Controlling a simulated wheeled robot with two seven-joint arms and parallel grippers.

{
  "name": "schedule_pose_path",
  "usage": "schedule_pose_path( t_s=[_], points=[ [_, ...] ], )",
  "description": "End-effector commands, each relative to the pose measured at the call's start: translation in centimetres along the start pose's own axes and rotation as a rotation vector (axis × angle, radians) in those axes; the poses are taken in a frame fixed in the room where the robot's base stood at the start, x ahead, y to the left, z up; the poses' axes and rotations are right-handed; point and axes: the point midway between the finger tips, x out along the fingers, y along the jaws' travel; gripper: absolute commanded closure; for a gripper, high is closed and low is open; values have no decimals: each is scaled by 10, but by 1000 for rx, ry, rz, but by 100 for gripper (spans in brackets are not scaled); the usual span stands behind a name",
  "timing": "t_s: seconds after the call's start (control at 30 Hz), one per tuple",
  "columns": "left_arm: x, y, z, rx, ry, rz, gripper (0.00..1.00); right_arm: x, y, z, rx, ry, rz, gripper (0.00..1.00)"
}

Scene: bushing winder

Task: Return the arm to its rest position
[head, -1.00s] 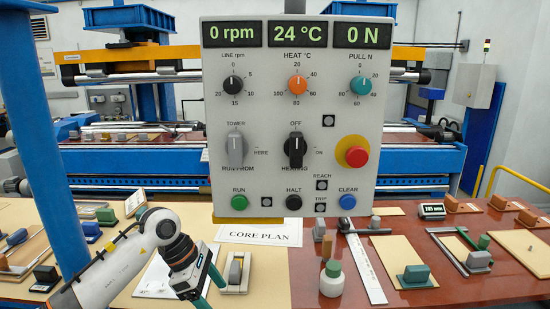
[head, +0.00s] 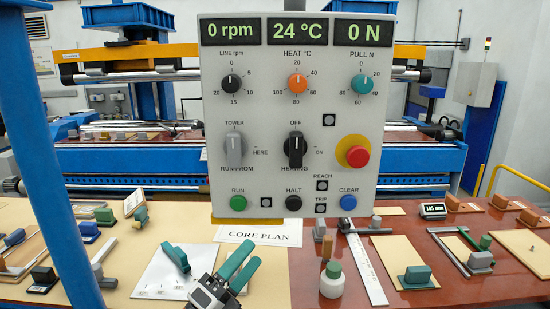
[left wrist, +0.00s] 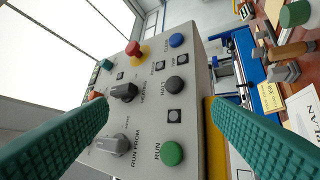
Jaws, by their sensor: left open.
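My left gripper (head: 253,256) is at the bottom centre of the head view, below the control panel (head: 222,120). Its two teal fingers are apart, empty and pointing up and right. In the left wrist view the fingers (left wrist: 165,125) frame the panel's lower part. The green RUN button (left wrist: 172,153) and black HALT button (left wrist: 174,84) show between them; no contact is visible. The panel reads 0 rpm, 24 °C and 0 N. My right gripper is not in view.
A CORE PLAN sheet (head: 262,235) lies beneath the panel. A teal block (head: 177,258) is over a white sheet (head: 155,275) left of the gripper. A green-capped bottle (head: 332,283) and a white ruler (head: 365,265) are to the right. A blue post (head: 35,130) stands at left.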

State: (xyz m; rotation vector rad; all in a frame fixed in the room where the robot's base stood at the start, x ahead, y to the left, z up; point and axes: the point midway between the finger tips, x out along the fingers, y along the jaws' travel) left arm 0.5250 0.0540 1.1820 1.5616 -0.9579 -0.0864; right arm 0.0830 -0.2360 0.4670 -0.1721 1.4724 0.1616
Motion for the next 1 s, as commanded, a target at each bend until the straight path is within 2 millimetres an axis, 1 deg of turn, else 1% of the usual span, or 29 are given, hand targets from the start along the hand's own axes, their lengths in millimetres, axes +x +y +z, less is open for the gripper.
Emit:
schedule_pose_path(
  t_s=[0.03, 0.07, 0.1, 0.17, 0.2, 0.23, 0.27, 0.3, 0.37, 0.4, 0.5, 0.6, 0.7, 0.8, 0.97, 1.0],
  points=[
    [-18, -10, -15, -145, 148, -50, 26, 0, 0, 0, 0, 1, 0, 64],
    [-31, -17, -25, -230, 240, -85, 26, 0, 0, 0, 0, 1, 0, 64],
    [-50, -29, -37, -345, 362, -133, 26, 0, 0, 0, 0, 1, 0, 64],
    [-84, -50, -48, -515, 543, -217, 26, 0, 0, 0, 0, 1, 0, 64],
    [-109, -65, -52, -625, 661, -277, 26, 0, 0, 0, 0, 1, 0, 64],
    [-130, -76, -52, -705, 749, -326, 26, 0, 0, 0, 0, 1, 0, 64],
    [-151, -86, -49, -782, 833, -374, 26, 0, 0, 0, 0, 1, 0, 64],
    [-178, -98, -44, -876, 939, -439, 26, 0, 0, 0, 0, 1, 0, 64],
    [-216, -112, -30, -998, 1081, -534, 26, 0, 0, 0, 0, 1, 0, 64],
    [-238, -118, -20, -1066, 1162, -592, 26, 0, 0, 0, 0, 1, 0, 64],
    [-283, -125, 6, -1194, 1322, -718, 26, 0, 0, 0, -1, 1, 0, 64],
    [-317, -125, 30, -1283, 1444, -823, 26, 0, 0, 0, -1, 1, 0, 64],
    [-344, -121, 51, -1352, 1541, -916, 26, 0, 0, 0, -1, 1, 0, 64],
    [-368, -114, 72, -1406, 1628, -1006, 26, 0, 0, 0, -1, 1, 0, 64],
    [-400, -99, 103, -1476, 1751, -1143, 26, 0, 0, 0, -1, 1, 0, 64],
    [-402, -109, 105, -1476, 1757, -1151, 26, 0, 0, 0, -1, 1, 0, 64]
  ],
)
